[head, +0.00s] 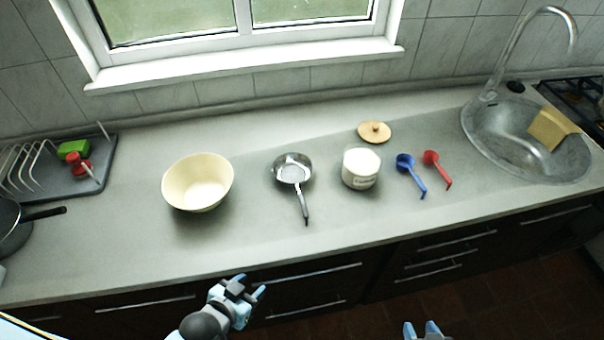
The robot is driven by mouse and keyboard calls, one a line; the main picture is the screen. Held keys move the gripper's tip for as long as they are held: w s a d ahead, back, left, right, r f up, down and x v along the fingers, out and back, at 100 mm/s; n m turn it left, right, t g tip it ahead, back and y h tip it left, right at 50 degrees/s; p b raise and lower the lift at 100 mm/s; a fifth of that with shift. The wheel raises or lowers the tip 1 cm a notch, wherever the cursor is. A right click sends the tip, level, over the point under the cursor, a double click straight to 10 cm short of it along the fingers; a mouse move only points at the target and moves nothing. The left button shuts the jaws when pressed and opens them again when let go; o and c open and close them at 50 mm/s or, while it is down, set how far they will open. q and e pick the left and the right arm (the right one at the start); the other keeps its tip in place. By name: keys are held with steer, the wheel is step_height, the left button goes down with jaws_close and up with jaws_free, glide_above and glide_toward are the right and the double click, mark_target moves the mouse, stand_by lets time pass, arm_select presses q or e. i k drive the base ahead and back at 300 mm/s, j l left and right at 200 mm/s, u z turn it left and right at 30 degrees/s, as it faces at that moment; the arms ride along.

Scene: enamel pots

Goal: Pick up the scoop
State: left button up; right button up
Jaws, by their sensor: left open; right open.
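A blue scoop (411,174) lies on the counter right of the centre, with its handle toward the front edge. A red scoop (437,168) lies just to its right, with its handle also pointing forward. My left gripper (249,286) is open and empty, in front of the counter's front edge and well to the left of both scoops. My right gripper (422,329) is open at the bottom edge of the picture, below the scoops and apart from them. Only its fingertips show.
A white jar (361,169) stands left of the blue scoop, with a wooden lid (374,132) behind it. A small metal pan (293,170) and a cream bowl (198,183) are further left. A sink (520,140) is at the right, a dish rack (95,180) at the left.

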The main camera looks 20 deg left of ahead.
mark_target(405, 162)
steer(key=l+u, duration=0.15)
steer(key=u, duration=0.35)
steer(key=l+u, duration=0.15)
steer(key=u, duration=0.3)
steer(key=l+u, duration=0.15)
steer(key=u, duration=0.35)
steer(key=l+u, duration=0.25)
steer(key=k+l+u, duration=0.25)
steer(key=l, duration=0.15)
steer(key=l+u, duration=0.2)
steer(key=k+l+u, duration=0.15)
steer(key=k+l, duration=0.15)
steer(key=l, duration=0.2)
steer(key=k+l+u, duration=0.2)
steer(key=l, duration=0.3)
steer(key=k, duration=0.1)
